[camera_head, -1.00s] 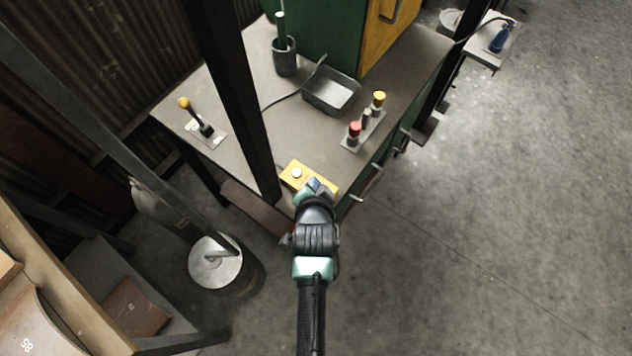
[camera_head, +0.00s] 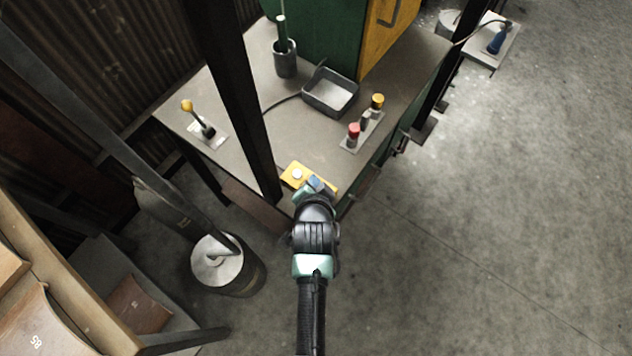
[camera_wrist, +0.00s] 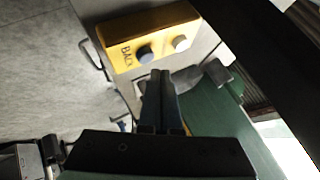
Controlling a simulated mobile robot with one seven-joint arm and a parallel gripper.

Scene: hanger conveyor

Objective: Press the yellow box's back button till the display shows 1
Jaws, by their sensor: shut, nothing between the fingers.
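The yellow box (camera_head: 293,171) lies near the front corner of the workbench, partly hidden behind my gripper. In the wrist view the yellow box (camera_wrist: 150,26) shows a dark blue-grey button (camera_wrist: 145,52) beside the word BACK (camera_wrist: 127,57), and a pale button (camera_wrist: 180,43) to its right. The pale button also shows in the head view (camera_head: 297,174). My gripper (camera_wrist: 160,74) is shut and empty, its tips just below the dark button in the wrist picture, with a small gap showing. In the head view my gripper (camera_head: 318,184) covers the box's right part. No display is readable.
On the workbench (camera_head: 235,160) stand a red and a yellow knob (camera_head: 354,131) on a plate, a grey tray (camera_head: 330,94), a dark cup (camera_head: 285,60) and a yellow-tipped lever (camera_head: 188,106). A dark post (camera_head: 240,100) rises left of the box.

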